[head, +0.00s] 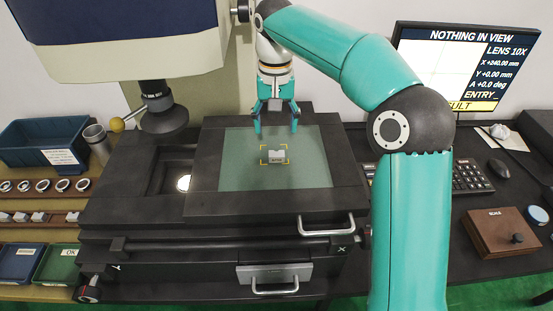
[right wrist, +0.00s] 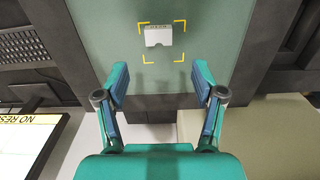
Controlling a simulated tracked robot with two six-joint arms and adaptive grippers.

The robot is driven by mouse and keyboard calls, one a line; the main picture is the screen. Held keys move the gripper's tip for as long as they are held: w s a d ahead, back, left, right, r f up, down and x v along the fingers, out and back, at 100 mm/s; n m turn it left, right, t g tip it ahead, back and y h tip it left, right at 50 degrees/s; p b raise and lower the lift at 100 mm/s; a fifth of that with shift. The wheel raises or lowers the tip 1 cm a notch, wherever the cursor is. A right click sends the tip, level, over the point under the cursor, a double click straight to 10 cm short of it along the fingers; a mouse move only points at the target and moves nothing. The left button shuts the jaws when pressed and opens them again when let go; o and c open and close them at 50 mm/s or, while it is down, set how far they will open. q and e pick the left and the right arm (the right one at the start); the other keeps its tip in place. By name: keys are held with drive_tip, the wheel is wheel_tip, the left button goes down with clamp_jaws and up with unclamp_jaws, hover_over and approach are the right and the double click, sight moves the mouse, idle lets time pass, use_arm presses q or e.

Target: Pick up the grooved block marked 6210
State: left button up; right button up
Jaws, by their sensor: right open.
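A small pale grooved block (head: 276,156) sits on the glass plate of the stage, inside yellow corner marks. It also shows in the right wrist view (right wrist: 158,36), with a notch in its edge and dark marking too small to read. My right gripper (head: 276,128) is open and empty, behind the block in the head view and apart from it. In the right wrist view its two blue-padded fingers (right wrist: 160,75) are spread, and the block lies beyond them, roughly in line with the gap. My left gripper is not in view.
The glass plate (head: 235,150) is otherwise clear. A microscope head (head: 163,118) hangs left of it. Rings and more blocks stand on racks (head: 40,202) at the left, near blue and green bins. A monitor (head: 460,65) reading "NOTHING IN VIEW" and a wooden box (head: 500,230) are at the right.

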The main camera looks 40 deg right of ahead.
sight(277, 154)
wheel_tip(277, 154, down, 3)
drive_tip(key=shift+r, duration=0.1)
drive_tip(key=shift+s+a+f+b, duration=0.1)
drive_tip(key=shift+s+f+b, duration=0.1)
drive_tip(key=shift+f, duration=1.15)
drive_tip(key=shift+s+f+b, duration=0.1)
drive_tip(key=shift+s+f, duration=0.1)
drive_tip(key=shift+f, duration=1.1)
drive_tip(key=shift+c, duration=0.2)
drive_tip(key=c, duration=1.3)
drive_tip(key=shift+o, duration=0.2)
drive_tip(key=shift+r, duration=0.1)
